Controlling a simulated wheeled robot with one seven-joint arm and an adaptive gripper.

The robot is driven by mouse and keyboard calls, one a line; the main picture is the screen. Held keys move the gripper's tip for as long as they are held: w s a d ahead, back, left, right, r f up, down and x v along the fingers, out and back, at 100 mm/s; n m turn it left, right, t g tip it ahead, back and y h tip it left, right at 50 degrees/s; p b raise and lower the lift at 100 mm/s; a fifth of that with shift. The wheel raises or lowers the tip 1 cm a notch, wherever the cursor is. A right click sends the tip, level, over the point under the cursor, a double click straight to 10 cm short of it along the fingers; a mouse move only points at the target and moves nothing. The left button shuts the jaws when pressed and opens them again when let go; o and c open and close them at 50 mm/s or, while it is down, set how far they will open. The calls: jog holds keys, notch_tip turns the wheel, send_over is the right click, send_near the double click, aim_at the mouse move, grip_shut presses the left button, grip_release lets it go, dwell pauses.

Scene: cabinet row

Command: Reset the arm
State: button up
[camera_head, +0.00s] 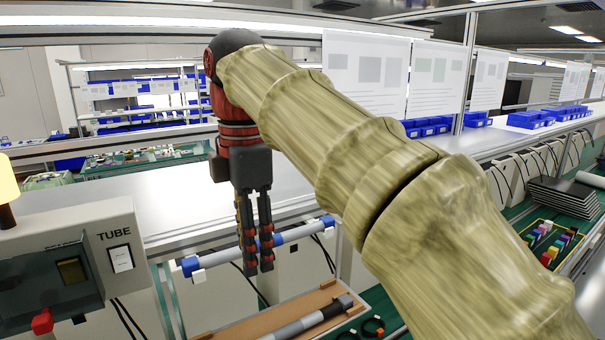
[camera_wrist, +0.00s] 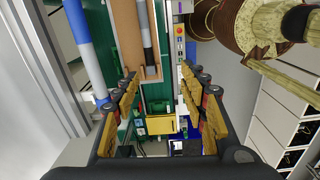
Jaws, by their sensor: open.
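My gripper (camera_head: 256,262) hangs downward at the end of my arm, in front of the bench edge in the head view. Its fingers are apart with nothing between them. In the wrist view, the open gripper (camera_wrist: 160,105) frames the work surface below, and its fingers touch nothing that I can see. My arm reaches across the head view from the lower right to the upper left.
A grey tube with blue ends (camera_head: 290,236) runs behind the fingers. A brown tray (camera_head: 236,332) holding a grey-and-black rod (camera_head: 312,320) lies below. A box marked TUBE (camera_head: 110,262) stands left. The white bench top (camera_head: 180,190) is largely clear.

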jog(key=w+a+f+m+t, duration=0.1)
jog(key=w+a+f+m, duration=0.1)
jog(key=w+f+m, duration=0.6)
jog(key=s+d+f+m+t+b, duration=0.1)
jog(key=s+d+f+m+b, duration=0.4)
jog(key=f, duration=1.1)
jog(key=s+d+f+m+t+b, duration=0.2)
jog(key=s+d+f+m+b, duration=0.3)
jog(key=s+d+f+b, duration=0.4)
jog(key=s+d+f+m+t+b, duration=0.1)
jog(key=s+d+f+m+b, duration=0.4)
jog(key=d+f+b, duration=1)
notch_tip(320, 180, down, 8)
jog(key=shift+s+r+b, duration=0.1)
jog(key=shift+s+b, duration=0.45)
jog(key=shift+s, duration=0.6)
jog(key=shift+c, duration=0.6)
